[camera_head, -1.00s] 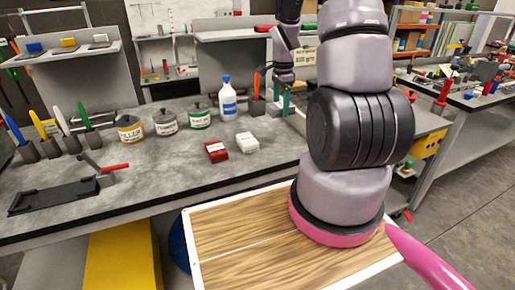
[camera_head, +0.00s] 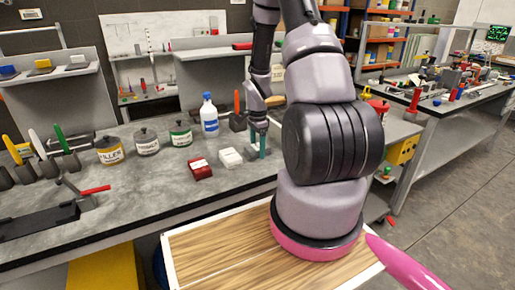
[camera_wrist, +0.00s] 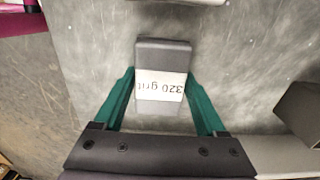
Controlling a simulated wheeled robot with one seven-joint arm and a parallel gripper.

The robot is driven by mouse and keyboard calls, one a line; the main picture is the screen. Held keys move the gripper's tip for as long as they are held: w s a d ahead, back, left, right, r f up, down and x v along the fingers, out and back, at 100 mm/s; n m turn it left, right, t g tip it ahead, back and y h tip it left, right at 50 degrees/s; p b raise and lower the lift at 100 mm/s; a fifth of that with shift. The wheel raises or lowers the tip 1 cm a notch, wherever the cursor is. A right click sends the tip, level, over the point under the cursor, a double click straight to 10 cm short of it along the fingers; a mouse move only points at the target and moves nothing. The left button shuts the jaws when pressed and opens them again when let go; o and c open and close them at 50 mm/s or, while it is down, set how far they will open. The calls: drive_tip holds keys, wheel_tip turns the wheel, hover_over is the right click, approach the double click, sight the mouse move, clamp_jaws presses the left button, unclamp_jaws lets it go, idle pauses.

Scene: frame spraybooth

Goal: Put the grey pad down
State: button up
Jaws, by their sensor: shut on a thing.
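The grey pad (camera_wrist: 163,55) is a dark grey block with a white "320 grit" label, seen in the wrist view. My gripper (camera_wrist: 160,88) is shut on it, with a green finger on each side. The grey bench top (camera_wrist: 85,60) shows around and beneath the pad. I cannot tell whether the pad touches it. In the head view my gripper (camera_head: 258,143) points down over the right part of the bench, right of the white box (camera_head: 230,157). The pad is not clearly visible there.
A red box (camera_head: 201,170) lies left of the white one. Behind stand a blue-labelled bottle (camera_head: 209,117) and several tins (camera_head: 147,142). An orange-handled tool in a dark holder (camera_head: 238,120) is close to my gripper. A dark block (camera_wrist: 303,112) shows right in the wrist view.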

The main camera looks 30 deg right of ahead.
drive_tip(key=o, duration=1.5)
drive_tip(key=shift+f, duration=0.15)
drive_tip(key=shift+o, duration=0.2)
wheel_tip(320, 180, up, 13)
wheel_tip(320, 180, up, 9)
drive_tip(key=n+t, duration=0.2)
drive_tip(key=n, duration=0.1)
hover_over(257, 146)
drive_tip(key=s+a, duration=0.2)
drive_tip(key=a, duration=0.1)
drive_tip(key=s+a+r+n+t, duration=0.1)
drive_tip(key=s+a+r+n, duration=0.2)
drive_tip(key=s+r, duration=0.3)
drive_tip(key=s+a+r+n+t+y, duration=0.1)
drive_tip(key=s+a+r+n+t, duration=0.1)
drive_tip(key=s+r, duration=0.4)
drive_tip(key=s+a+r+n+t+y, duration=0.1)
drive_tip(key=s+a+r+n+t, duration=0.1)
drive_tip(key=s+a+r+n, duration=0.3)
wheel_tip(257, 146, up, 3)
drive_tip(key=shift+s+f+n, duration=0.15)
drive_tip(key=shift+s+n, duration=0.15)
drive_tip(key=shift+s, duration=0.15)
